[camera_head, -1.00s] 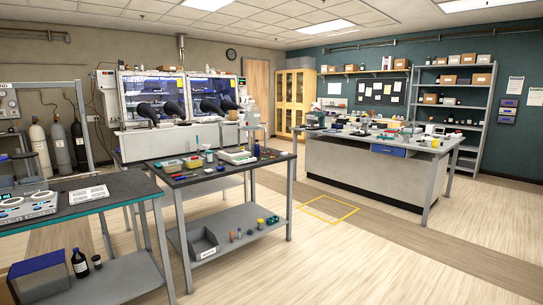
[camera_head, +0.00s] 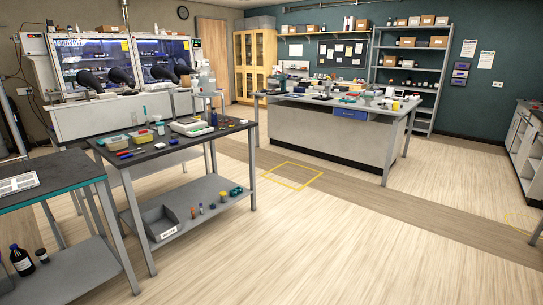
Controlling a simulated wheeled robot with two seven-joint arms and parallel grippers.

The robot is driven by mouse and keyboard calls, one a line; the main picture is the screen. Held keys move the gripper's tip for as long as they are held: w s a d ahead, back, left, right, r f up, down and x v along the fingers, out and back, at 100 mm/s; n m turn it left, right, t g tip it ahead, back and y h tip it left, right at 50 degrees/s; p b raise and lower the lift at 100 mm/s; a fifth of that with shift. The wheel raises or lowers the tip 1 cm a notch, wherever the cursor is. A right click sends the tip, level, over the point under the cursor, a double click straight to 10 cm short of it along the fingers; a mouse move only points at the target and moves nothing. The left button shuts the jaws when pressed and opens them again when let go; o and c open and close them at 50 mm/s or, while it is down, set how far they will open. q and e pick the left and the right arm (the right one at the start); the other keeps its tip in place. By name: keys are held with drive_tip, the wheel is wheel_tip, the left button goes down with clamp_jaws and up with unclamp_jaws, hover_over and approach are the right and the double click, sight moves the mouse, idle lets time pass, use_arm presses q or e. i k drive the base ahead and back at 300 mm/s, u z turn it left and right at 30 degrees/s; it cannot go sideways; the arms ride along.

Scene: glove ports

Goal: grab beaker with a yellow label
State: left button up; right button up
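I cannot make out a beaker with a yellow label for sure; the labware is too small to read. A small clear vessel (camera_head: 160,128) stands on the dark-topped table (camera_head: 185,149) at centre left, among trays and a white instrument (camera_head: 191,127). A small yellow item (camera_head: 395,106) stands on the island bench (camera_head: 310,135), and I cannot tell what it is. Neither of my grippers is in view.
A grey bin (camera_head: 160,226) and several small coloured items sit on the table's lower shelf. Another bench (camera_head: 60,185) stands at the left edge, a cabinet (camera_head: 522,135) at the right. The floor in the front middle is clear.

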sight(230, 120)
drive_tip(key=z, duration=0.4)
drive_tip(key=i, duration=2.35)
drive_tip(key=z, duration=0.2)
